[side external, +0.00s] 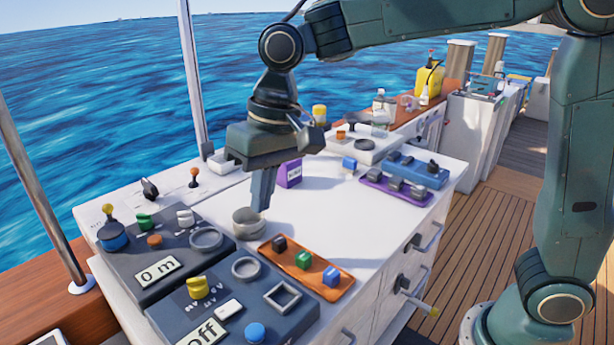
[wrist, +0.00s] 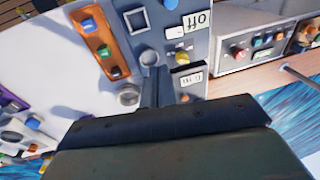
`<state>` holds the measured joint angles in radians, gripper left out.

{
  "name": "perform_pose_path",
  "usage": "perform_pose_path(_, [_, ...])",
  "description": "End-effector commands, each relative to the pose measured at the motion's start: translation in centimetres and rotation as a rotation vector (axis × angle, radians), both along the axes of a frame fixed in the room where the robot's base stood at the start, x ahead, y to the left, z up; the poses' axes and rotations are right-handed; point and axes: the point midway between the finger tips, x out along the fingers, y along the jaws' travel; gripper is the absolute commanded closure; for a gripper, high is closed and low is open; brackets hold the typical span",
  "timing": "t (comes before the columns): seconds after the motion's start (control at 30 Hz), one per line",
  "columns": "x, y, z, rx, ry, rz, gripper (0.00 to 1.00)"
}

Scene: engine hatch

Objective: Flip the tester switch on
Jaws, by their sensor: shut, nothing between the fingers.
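A dark panel (side external: 255,306) at the front of the white cabinet top has an "off" display (side external: 203,333), a yellow knob or lever (side external: 198,288), a small white block (side external: 229,309), a blue button (side external: 255,332), a round ring and a square ring. This looks like the tester; I cannot tell which part is its switch. In the wrist view the "off" display (wrist: 195,21) and yellow part (wrist: 182,58) lie beyond my fingers. My gripper (side external: 263,207) is shut and empty, pointing down beside a grey round cup (side external: 248,223), behind the panel.
A second dark panel (side external: 180,255) reading "0 m" adjoins it. An orange tray (side external: 306,266) with black, green and blue blocks lies to the right. A purple box (side external: 290,173) and a blue block unit (side external: 412,170) stand farther back. The white top between them is mostly clear.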

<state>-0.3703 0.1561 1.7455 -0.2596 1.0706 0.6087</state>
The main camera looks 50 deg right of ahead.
Motion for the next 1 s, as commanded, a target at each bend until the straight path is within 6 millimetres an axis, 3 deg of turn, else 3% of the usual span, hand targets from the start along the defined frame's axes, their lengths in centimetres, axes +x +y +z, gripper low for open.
perform_pose_path(0.2, [1.7,3.5,-2.1,-0.006,0.055,0.008,1.00])
perform_pose_path(0.4, [2.5,5.6,-3.5,-0.012,0.089,0.009,1.00])
perform_pose_path(1.0, [2.8,6.4,-4.0,-0.015,0.099,0.008,1.00])
